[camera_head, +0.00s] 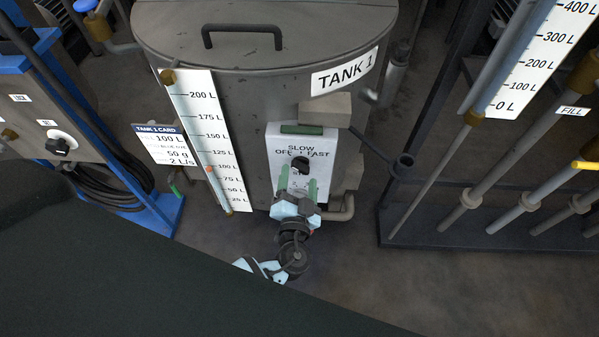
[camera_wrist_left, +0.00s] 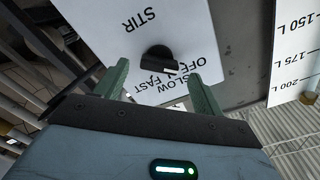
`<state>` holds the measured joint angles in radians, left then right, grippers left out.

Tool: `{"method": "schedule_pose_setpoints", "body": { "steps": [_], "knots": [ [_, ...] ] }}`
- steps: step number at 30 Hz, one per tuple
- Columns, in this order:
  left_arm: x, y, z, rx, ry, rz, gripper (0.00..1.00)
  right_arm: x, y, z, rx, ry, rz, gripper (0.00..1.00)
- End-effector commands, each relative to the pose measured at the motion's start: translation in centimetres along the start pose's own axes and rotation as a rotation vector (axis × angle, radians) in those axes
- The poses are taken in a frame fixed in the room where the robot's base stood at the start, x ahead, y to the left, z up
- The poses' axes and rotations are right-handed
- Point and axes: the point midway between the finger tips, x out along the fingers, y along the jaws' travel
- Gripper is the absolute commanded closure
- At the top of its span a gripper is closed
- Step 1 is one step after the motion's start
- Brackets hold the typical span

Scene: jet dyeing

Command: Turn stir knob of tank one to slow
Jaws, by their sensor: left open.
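The stir knob (camera_head: 300,163) is a small black knob on a white panel (camera_head: 329,147) on the front of tank one (camera_head: 238,95). The panel reads OFF, SLOW and FAST around the knob. In the left wrist view the knob (camera_wrist_left: 159,58) shows upside down with the word STIR on the panel (camera_wrist_left: 115,30). My left gripper (camera_head: 298,176) is open in front of the panel. In the wrist view its green fingers (camera_wrist_left: 158,74) stand on either side of the knob's line, apart from it. Which mark the knob points to is hard to tell. My right gripper is not in view.
A white level scale (camera_head: 207,135) and a tank card (camera_head: 166,144) stand left of the panel. A blue-framed cabinet (camera_head: 60,110) is at the left, and pipes with a FILL label (camera_head: 572,112) are at the right.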

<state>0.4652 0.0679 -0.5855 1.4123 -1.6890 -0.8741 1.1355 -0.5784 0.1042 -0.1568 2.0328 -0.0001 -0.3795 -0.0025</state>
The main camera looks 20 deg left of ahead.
Motion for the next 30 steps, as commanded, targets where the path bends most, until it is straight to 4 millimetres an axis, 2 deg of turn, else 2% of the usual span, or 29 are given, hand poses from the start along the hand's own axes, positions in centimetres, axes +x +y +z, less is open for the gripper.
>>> {"method": "schedule_pose_setpoints", "body": {
  "steps": [6, 16, 26, 30],
  "knots": [
    [2.1, 0.0, 0.0, 0.0, 0.0, 0.0, 0.31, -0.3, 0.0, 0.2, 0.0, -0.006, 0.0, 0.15],
    [2.3, 0.1, 0.1, -0.001, -0.002, 0.001, 0.31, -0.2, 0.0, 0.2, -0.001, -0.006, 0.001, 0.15],
    [2.3, 0.1, 0.1, -0.001, -0.001, 0.001, 0.74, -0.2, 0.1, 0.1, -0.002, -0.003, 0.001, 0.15],
    [2.3, 0.1, 0.1, 0.003, -0.001, 0.001, 0.76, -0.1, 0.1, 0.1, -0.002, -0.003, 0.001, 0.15]
  ]
}}
